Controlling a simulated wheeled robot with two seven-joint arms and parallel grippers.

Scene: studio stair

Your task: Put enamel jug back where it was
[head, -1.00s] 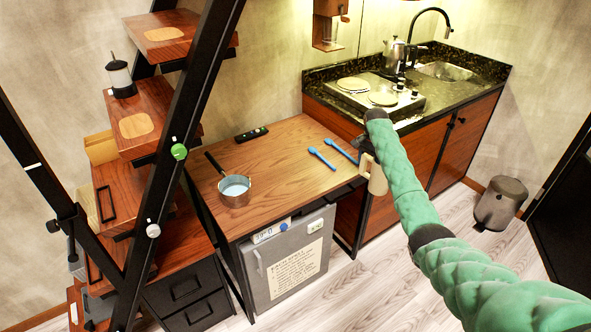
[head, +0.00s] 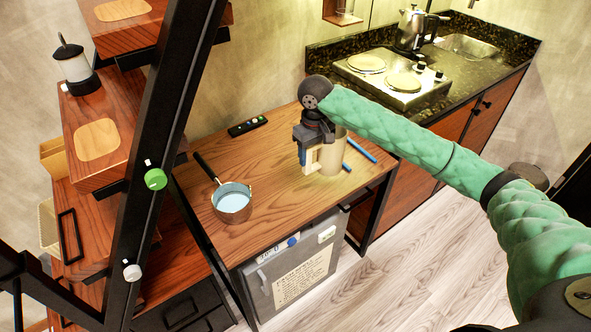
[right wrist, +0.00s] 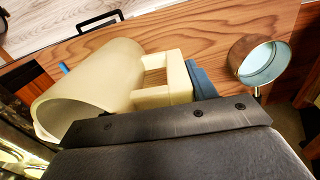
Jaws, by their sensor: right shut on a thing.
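The enamel jug (head: 334,157) is cream coloured and open-topped, with a squared handle. My right gripper (head: 308,158) is shut on that handle, left of the jug's body in the head view. The jug is upright over the right part of the wooden desk (head: 268,170); I cannot tell whether its base touches the top. In the right wrist view the jug (right wrist: 95,88) lies across the left, with its handle running to the gripper (right wrist: 195,90). My left gripper is not in view.
A saucepan (head: 232,205) stands on the desk's left part. Two blue utensils (head: 362,150) lie behind and right of the jug, one partly hidden. A dark remote-like strip (head: 247,126) lies at the back. The counter holds a hob (head: 390,80) and a metal pot (head: 411,30).

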